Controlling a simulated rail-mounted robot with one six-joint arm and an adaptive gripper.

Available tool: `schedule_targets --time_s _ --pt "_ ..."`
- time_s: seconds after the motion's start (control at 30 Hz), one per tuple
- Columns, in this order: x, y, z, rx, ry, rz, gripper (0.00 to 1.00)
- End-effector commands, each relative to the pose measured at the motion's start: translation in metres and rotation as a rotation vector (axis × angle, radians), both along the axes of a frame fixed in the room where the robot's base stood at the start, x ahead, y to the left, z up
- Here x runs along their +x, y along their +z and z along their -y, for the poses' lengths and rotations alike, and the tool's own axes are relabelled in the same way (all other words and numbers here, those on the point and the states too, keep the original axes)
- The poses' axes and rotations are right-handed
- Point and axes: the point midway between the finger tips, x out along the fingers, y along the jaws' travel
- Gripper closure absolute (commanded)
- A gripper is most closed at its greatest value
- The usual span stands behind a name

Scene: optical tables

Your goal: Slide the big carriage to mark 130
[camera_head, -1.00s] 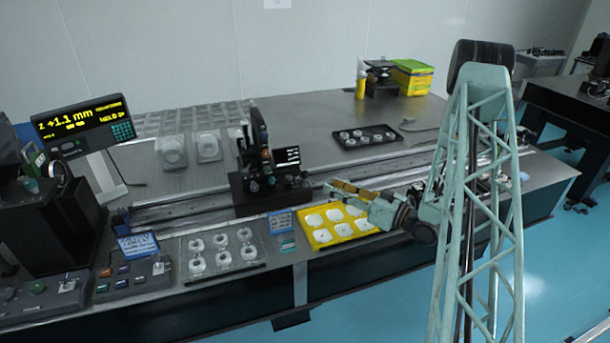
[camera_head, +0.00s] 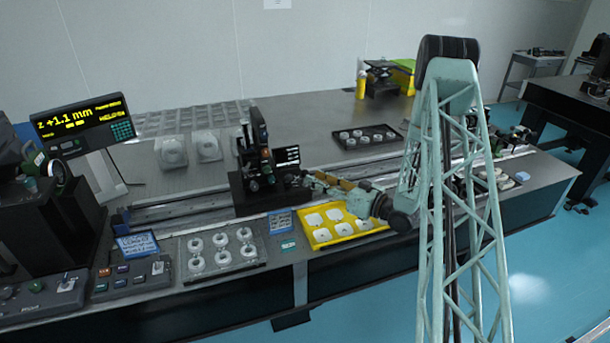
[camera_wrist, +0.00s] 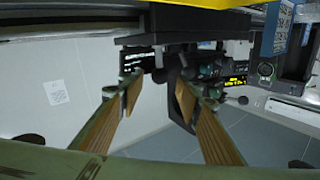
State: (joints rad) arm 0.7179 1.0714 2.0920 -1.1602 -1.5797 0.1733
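The big carriage (camera_head: 262,190) is a black block with an upright optical mount on the long rail (camera_head: 180,209), in the middle of the table. Its black parts also show ahead of the fingers in the wrist view (camera_wrist: 181,104). My gripper (camera_head: 308,177) is at the right side of the carriage, near its knobs. In the wrist view my gripper (camera_wrist: 158,88) has its two tan-padded fingers apart, with nothing clearly held between them. Whether a fingertip touches the carriage cannot be told. Mark 130 is not readable in either view.
A yellow tray (camera_head: 347,238) of white parts lies below my forearm. A clear tray (camera_head: 222,264) of rings and a control box (camera_head: 130,278) stand along the front edge. A black tray (camera_head: 366,137) lies behind the rail. A display (camera_head: 84,124) reads +1.1 mm.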

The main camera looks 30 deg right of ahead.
Motion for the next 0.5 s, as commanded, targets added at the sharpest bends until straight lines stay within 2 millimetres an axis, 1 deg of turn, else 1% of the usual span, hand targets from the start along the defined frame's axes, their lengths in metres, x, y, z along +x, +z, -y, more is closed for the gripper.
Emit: schedule_targets --time_s 0.2,0.5 --pt "0.023 0.000 -0.011 -0.001 0.002 0.001 0.68" --pt "0.046 0.000 -0.022 -0.001 0.001 0.001 0.68"
